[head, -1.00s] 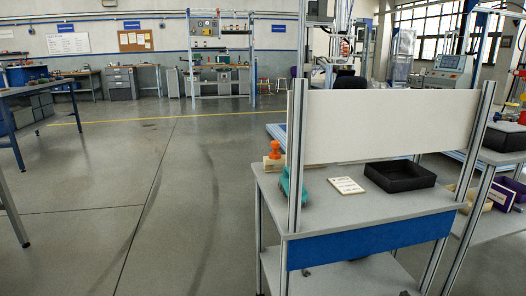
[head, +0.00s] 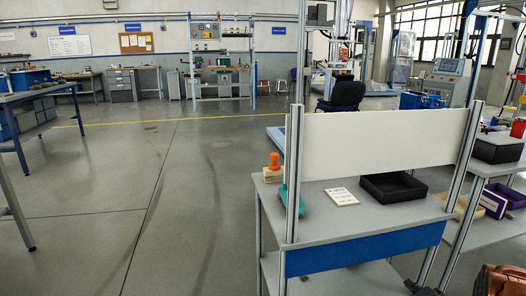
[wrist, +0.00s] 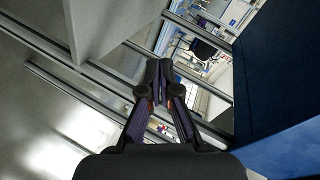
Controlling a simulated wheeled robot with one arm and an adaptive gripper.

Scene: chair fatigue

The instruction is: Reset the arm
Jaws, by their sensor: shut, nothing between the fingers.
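My gripper (wrist: 160,72) shows in the wrist view, with its two dark fingers together at the tips and nothing between them. A large blue panel (wrist: 275,95) stands to its right and a pale grey panel (wrist: 105,28) to its upper left. Metal rails run slantwise behind the fingers. In the head view I cannot make out the gripper.
A workbench (head: 330,222) with a white upright board (head: 385,143) stands at front right. It bears a black tray (head: 395,187), a white card (head: 341,197) and an orange-topped object (head: 274,162). A dark chair (head: 342,95) is behind it. Open floor (head: 130,180) lies left.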

